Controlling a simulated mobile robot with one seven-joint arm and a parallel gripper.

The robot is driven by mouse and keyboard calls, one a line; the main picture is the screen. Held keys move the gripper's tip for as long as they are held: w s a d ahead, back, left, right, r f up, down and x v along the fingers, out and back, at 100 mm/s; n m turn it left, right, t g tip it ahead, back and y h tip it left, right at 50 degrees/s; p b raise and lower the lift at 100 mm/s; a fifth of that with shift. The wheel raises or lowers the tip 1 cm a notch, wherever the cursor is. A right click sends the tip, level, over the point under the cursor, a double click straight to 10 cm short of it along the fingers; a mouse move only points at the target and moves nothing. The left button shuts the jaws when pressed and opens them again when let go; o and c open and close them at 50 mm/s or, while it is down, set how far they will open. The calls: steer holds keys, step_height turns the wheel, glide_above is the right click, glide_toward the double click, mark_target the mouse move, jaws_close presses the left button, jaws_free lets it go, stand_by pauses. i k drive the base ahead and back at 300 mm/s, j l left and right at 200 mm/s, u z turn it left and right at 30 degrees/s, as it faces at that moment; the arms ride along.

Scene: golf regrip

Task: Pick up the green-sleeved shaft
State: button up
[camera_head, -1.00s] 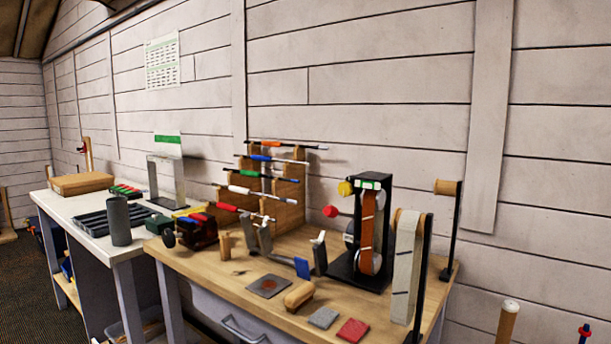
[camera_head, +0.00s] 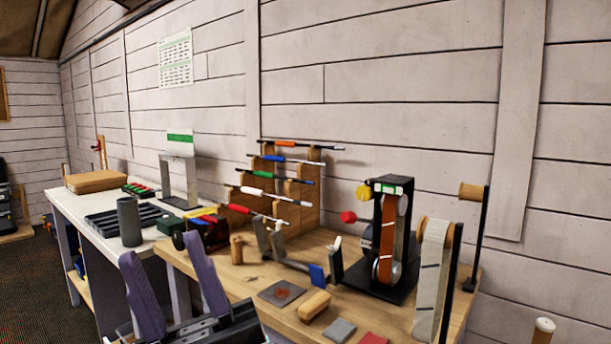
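The green-sleeved shaft (camera_head: 264,174) lies across a wooden stepped rack (camera_head: 309,200) on the wooden workbench. My gripper (camera_head: 166,250) shows at the lower left, with two purple fingers pointing up and spread wide apart. It is open, with nothing between the fingers. It appears in front of the benches, apart from the rack and lower in the picture than the shaft.
Other shafts, such as the red-sleeved one (camera_head: 238,209), lie close above and below. A grey cylinder (camera_head: 129,221) stands on the white bench at left.

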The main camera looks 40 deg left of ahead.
mark_target(272, 176)
steer(key=j+z, duration=0.3)
steer(key=j, duration=0.2)
steer(key=k+j+z, duration=0.1)
steer(key=j+z, duration=0.15)
steer(key=j, duration=0.2)
steer(key=j+z, duration=0.1)
steer(key=j, duration=0.25)
steer(key=k+j+z, duration=0.1)
steer(key=j, duration=0.2)
steer(key=k+j+z, duration=0.15)
steer(key=j, duration=0.2)
steer(key=k+j, duration=0.1)
steer(key=j, duration=0.25)
steer(key=k+j, duration=0.1)
steer(key=j, duration=0.55)
steer(key=k+z, duration=0.05)
